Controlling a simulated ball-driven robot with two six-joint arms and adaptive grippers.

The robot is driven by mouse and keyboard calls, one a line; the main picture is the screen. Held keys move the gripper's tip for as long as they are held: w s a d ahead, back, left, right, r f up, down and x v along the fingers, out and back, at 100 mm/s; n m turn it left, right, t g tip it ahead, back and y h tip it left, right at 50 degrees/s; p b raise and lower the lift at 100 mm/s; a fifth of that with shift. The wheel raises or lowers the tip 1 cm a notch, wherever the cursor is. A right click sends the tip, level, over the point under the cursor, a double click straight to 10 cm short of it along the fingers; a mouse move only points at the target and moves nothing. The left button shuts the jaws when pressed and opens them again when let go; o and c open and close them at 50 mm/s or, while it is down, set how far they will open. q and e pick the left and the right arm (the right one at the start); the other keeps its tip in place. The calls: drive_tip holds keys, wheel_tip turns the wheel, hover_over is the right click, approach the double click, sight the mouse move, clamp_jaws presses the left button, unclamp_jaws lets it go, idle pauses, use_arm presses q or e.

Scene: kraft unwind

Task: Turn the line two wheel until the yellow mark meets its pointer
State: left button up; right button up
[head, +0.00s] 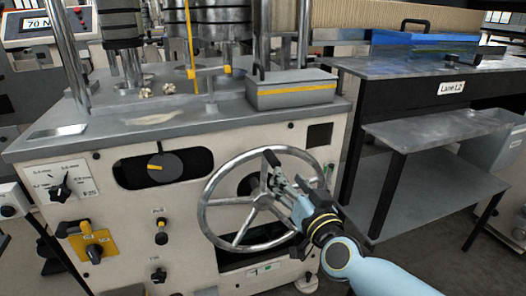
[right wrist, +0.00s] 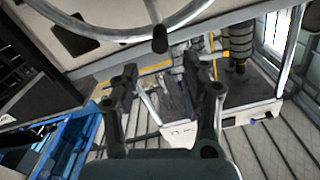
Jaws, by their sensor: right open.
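A large metal handwheel (head: 203,208) with spokes stands on the front of a cream machine in the head view. Its rim also crosses the top of the right wrist view (right wrist: 105,36), with a dark knob (right wrist: 160,40) on it. My right gripper (head: 272,168) is in front of the wheel's upper middle; its fingers (right wrist: 162,90) are apart and hold nothing. I cannot tell whether it touches the wheel. Left of the wheel, a dark dial (head: 167,170) with a yellow mark (head: 155,167) shows in a black window. A thin pointer (head: 159,147) stands above it. My left gripper is out of view.
A selector knob (head: 62,189) and a yellow switch plate (head: 93,244) are on the panel's left. A grey box with a yellow stripe (head: 290,92) sits on the machine top. A table labelled Lane L2 (head: 450,88) stands at right.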

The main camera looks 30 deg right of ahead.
sight(277, 165)
drive_tip(key=x, duration=0.3)
drive_tip(key=shift+f, duration=0.1)
drive_tip(key=b+x, duration=0.1)
drive_tip(key=x, duration=0.5)
drive_tip(key=shift+a+f, duration=0.1)
drive_tip(key=shift+w+b, duration=0.3)
drive_tip(key=shift+w, duration=0.35)
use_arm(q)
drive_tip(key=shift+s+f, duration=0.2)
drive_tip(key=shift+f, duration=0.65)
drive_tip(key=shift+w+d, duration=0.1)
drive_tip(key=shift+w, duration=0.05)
use_arm(e)
clamp_jaws()
